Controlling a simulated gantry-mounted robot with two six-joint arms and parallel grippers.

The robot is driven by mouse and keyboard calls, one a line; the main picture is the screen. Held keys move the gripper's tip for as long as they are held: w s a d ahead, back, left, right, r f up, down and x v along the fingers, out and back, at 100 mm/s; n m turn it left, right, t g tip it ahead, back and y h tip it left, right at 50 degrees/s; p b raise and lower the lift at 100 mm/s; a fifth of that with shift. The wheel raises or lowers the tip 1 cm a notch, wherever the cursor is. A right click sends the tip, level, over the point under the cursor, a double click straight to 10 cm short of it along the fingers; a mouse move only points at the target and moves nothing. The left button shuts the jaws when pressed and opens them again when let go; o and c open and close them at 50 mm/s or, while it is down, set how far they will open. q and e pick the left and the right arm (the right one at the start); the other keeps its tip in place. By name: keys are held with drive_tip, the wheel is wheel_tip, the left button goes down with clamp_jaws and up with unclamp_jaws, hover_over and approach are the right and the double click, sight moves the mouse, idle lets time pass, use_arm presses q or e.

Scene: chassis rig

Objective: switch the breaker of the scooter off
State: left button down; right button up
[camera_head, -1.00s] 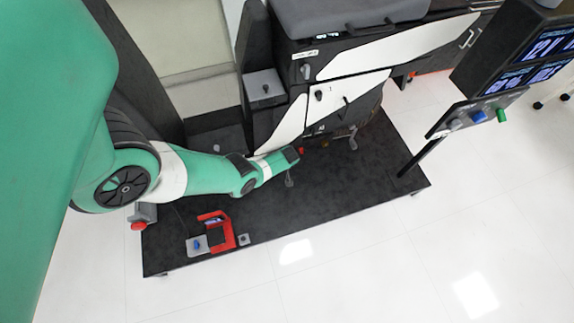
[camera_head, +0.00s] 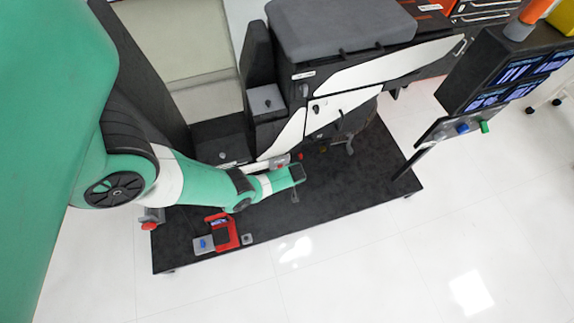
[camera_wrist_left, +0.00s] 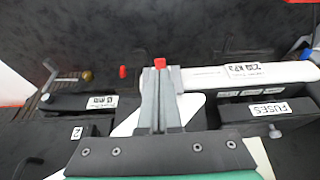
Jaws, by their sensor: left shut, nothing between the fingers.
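The scooter (camera_head: 350,75), black with white side panels, stands on a black platform. My left arm reaches in from the left, with its gripper (camera_head: 298,172) low beside the scooter. In the left wrist view the gripper's grey fingers (camera_wrist_left: 160,95) are shut together, with nothing between them. A red piece (camera_wrist_left: 160,63) shows right at the fingertips; I cannot tell whether they touch it. It may be the breaker's lever, but its body is hidden. A small red peg (camera_wrist_left: 123,71) stands apart to its left. My right gripper is not in view.
A panel labelled FUSES (camera_wrist_left: 255,109) lies right of the fingers. A red-framed device (camera_head: 222,232) sits at the platform's front edge. A screen post with coloured knobs (camera_head: 463,128) stands at the right. The platform's right front (camera_head: 345,190) is clear.

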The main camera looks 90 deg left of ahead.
use_arm(q)
drive_tip(key=d+r, duration=0.1)
drive_tip(key=d+r+p, duration=0.1)
drive_tip(key=d, duration=0.1)
drive_tip(key=shift+w, duration=0.3)
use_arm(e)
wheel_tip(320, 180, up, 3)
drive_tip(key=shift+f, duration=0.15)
use_arm(q)
drive_tip(key=shift+a, duration=0.1)
